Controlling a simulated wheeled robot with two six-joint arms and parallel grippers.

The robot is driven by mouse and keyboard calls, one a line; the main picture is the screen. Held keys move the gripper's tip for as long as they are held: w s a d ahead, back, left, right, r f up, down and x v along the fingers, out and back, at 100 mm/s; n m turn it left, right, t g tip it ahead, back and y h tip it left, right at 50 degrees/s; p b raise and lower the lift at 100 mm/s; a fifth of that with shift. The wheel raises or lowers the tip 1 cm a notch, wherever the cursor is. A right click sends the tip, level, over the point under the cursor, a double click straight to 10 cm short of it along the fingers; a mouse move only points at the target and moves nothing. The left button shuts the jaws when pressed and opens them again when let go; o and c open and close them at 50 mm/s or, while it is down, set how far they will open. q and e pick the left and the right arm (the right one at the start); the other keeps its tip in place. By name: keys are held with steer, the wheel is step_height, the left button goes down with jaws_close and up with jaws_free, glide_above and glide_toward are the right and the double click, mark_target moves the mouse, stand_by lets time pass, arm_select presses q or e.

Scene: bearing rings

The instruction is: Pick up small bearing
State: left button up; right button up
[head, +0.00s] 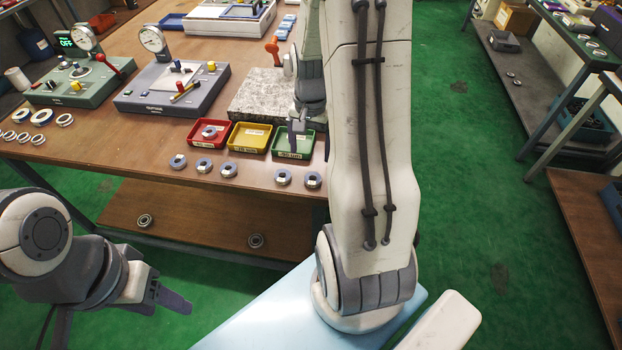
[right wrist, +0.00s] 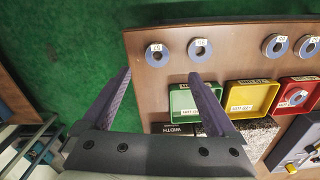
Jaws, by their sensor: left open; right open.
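Several small grey bearing rings lie in a row along the front of the wooden table, including ones at the left (head: 178,161), the middle (head: 229,170) and the right end (head: 312,181). Two of them, one (right wrist: 149,60) and another (right wrist: 193,54), show just beyond my right fingertips in the right wrist view. My right gripper (head: 298,142) is over the green tray in the head view; its open, empty fingers (right wrist: 160,78) show in the right wrist view. My left gripper (head: 172,292) is low, off the table's front, and open. Which ring is meant I cannot tell.
A red tray (head: 192,139) holding one ring, a yellow tray (head: 235,147) and a green tray (head: 280,153) stand behind the row. A granite block (head: 262,95) and two dial gauge stands (head: 150,98) are further back. Larger rings (head: 40,117) lie at left.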

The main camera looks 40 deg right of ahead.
mark_target(313, 178)
steer(key=f, duration=1)
steer(key=shift+d+f, duration=0.15)
steer(key=shift+d, duration=0.25)
steer(key=shift+c, duration=0.3)
jaws_close()
